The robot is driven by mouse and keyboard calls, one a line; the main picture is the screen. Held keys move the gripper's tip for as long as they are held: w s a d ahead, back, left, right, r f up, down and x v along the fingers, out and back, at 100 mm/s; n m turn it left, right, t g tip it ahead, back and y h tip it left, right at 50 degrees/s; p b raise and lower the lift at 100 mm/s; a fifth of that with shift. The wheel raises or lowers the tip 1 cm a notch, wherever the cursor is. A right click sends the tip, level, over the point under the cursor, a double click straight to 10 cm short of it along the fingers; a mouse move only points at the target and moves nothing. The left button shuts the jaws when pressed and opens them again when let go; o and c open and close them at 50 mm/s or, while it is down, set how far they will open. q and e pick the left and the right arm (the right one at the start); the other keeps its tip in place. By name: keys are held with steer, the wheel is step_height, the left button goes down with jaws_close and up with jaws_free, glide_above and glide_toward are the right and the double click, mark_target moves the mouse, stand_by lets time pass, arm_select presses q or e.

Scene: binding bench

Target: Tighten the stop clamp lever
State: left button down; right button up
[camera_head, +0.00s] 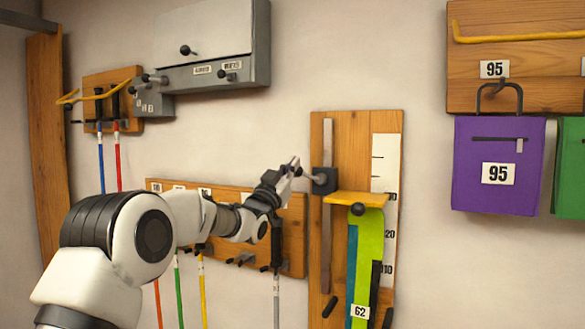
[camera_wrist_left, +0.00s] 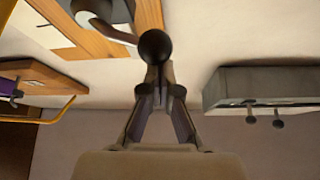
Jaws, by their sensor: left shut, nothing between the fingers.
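The stop clamp is a dark block (camera_head: 323,180) on a grey vertical rail of the wooden gauge board (camera_head: 345,125). Its lever (camera_head: 312,177) is a short grey rod pointing left towards my gripper. In the left wrist view, the lever's black ball knob (camera_wrist_left: 155,46) is right at the fingertips, in front of them. My left gripper (camera_head: 294,166) is shut and empty, beside the lever's end. Whether the fingers touch the knob I cannot tell. In the left wrist view the gripper (camera_wrist_left: 160,92) shows its fingers together below the knob. My right gripper is not in view.
A yellow wooden stop (camera_head: 357,199) and green strips (camera_head: 368,245) are below the clamp. A scale (camera_head: 386,160) stands to the right. A grey cabinet (camera_head: 215,76) hangs upper left, a purple pouch (camera_head: 495,165) at right. A hook board (camera_head: 293,215) is behind my arm.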

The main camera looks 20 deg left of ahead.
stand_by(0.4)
arm_select(q)
step_height(320, 180, up, 5)
steer(key=p, duration=0.3)
steer(key=d+b+v, duration=0.1)
steer(key=b+v, duration=0.5)
steer(key=v, duration=0.5)
steer(key=shift+a+f, duration=0.15)
steer(key=shift+f, duration=0.15)
steer(key=shift+w, duration=0.1)
steer(key=shift+f, duration=0.1)
